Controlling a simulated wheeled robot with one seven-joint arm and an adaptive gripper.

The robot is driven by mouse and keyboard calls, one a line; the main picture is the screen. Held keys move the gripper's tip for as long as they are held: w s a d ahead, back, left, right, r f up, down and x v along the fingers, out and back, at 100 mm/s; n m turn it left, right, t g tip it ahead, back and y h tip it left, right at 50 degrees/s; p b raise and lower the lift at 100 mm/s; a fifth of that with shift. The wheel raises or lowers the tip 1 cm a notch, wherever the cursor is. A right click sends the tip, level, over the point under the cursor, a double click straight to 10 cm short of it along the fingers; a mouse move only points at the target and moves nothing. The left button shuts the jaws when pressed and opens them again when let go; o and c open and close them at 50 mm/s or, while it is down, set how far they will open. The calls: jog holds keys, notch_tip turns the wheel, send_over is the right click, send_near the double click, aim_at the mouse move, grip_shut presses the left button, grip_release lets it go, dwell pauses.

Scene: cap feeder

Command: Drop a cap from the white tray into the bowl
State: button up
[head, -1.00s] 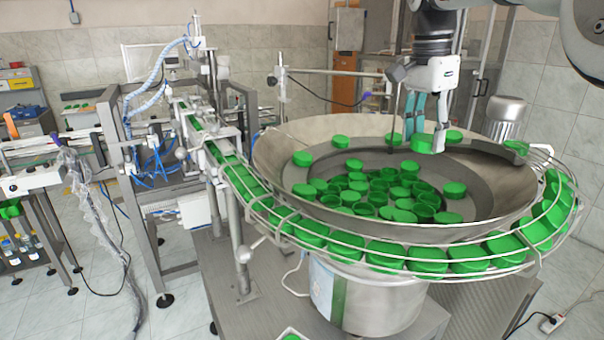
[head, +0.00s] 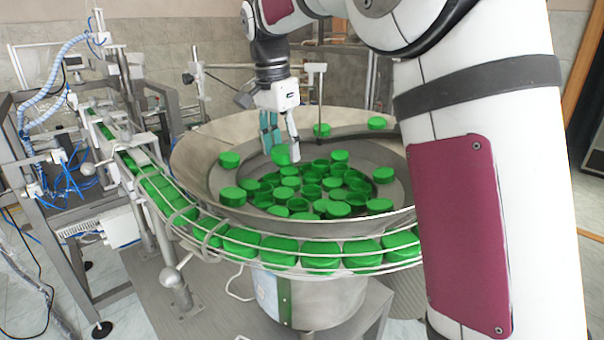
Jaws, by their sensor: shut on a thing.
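My gripper (head: 280,143) points down over the back-left part of the bowl, its fingers closed on a green cap (head: 281,155). The bowl (head: 197,151) is a wide metal feeder bowl with a dark inner track. Several loose green caps (head: 311,191) lie in its middle, some open side up. More caps rest along its inner ledge. The held cap appears above the bowl's inside, but its exact height is hard to tell. The white tray is not in view now.
A wire-railed chute (head: 290,262) full of green caps curves round the bowl's front and runs up left to a metal conveyor frame (head: 125,140). My arm covers the bowl's right side.

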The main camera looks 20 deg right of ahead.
jog(key=o, duration=0.8)
jog(key=shift+r, duration=0.1)
jog(key=r, duration=0.7)
jog(key=a+r, duration=0.1)
jog(key=r, duration=0.3)
jog(key=shift+s+a+r, duration=0.1)
jog(key=shift+s+r, duration=0.2)
jog(key=shift+r, duration=0.05)
